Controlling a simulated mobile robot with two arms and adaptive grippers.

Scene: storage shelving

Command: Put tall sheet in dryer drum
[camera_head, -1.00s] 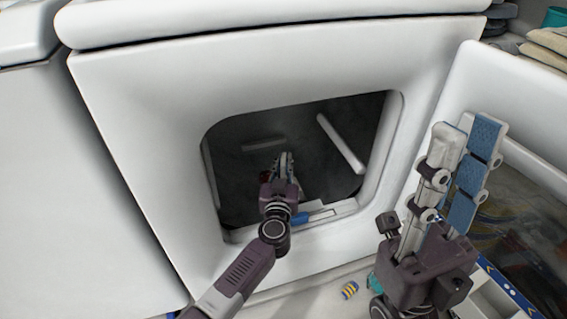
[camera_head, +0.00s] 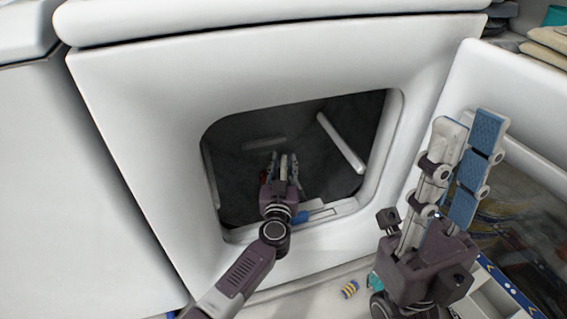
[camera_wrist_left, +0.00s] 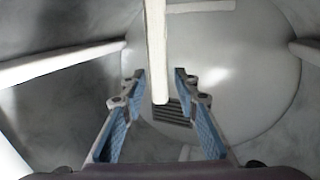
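My left gripper (camera_head: 283,160) is inside the dryer drum (camera_head: 335,115), reaching in through the square door opening. Its two blue-padded fingers also show in the left wrist view (camera_wrist_left: 160,80), spread apart. A narrow white upright piece, apparently the tall sheet (camera_wrist_left: 157,50), stands between them with a gap on each side. In the head view a pale strip shows between the fingers; its lower end is hidden by the gripper. My right gripper (camera_head: 468,120) is outside, right of the opening, open and empty.
The white dryer front (camera_head: 140,110) surrounds the opening. Pale bars (camera_head: 341,143) run along the drum wall. A blue item (camera_head: 300,217) lies at the lower lip. A white bin (camera_head: 510,95) stands at the right, and a yellow striped object (camera_head: 349,289) lies on the floor.

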